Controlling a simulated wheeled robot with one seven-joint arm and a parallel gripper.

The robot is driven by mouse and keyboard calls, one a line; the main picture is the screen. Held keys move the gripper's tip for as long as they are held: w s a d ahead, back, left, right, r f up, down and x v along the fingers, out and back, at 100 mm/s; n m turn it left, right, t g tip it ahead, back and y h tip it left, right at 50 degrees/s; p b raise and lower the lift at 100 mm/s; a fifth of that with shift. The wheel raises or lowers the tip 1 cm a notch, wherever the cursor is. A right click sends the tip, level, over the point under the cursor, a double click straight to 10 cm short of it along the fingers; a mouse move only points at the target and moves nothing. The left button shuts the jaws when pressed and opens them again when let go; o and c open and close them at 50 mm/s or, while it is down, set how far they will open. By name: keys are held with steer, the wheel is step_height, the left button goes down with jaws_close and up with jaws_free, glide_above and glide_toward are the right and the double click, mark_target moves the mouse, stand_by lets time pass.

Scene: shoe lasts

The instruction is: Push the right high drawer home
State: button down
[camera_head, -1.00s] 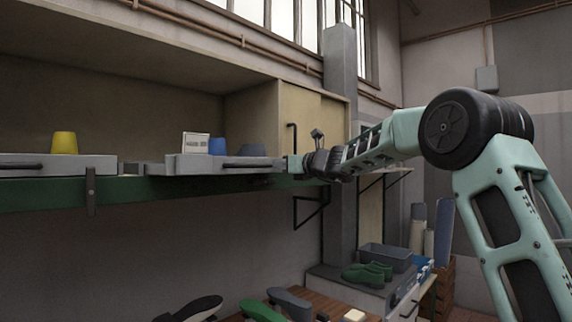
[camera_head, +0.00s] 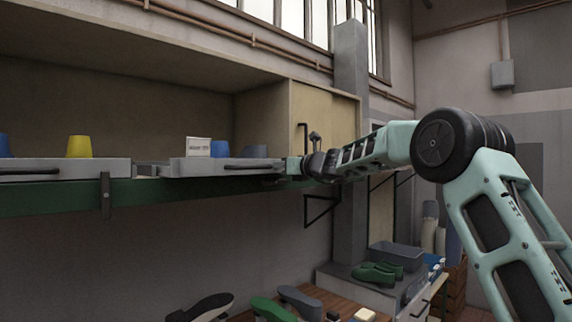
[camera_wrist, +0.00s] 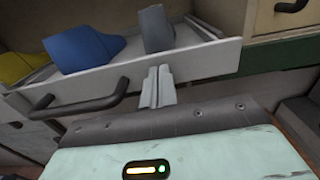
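The right high drawer (camera_head: 175,168) is a pale grey tray with a dark bar handle, standing partly out of the shelf. In the head view my gripper (camera_head: 291,167) is at the drawer's right end.
A closed cabinet door (camera_head: 340,110) is right of the drawer. Below, a bench (camera_head: 325,300) carries shoe lasts, and a grey bin (camera_head: 395,256) stands by it.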

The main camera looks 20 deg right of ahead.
mark_target(270, 163)
steer(key=shift+p+x, duration=0.55)
steer(key=shift+x, duration=0.65)
steer(key=p+x, duration=0.2)
steer(key=x, duration=0.1)
steer(key=shift+w+r+p, duration=0.1)
steer(key=shift+r+p, duration=0.1)
steer(key=shift+p, duration=0.1)
steer(key=shift+w+a+f+p, duration=0.25)
steer(key=shift+w+p, duration=0.1)
steer(key=shift+w, duration=0.25)
steer(key=shift+r, duration=0.1)
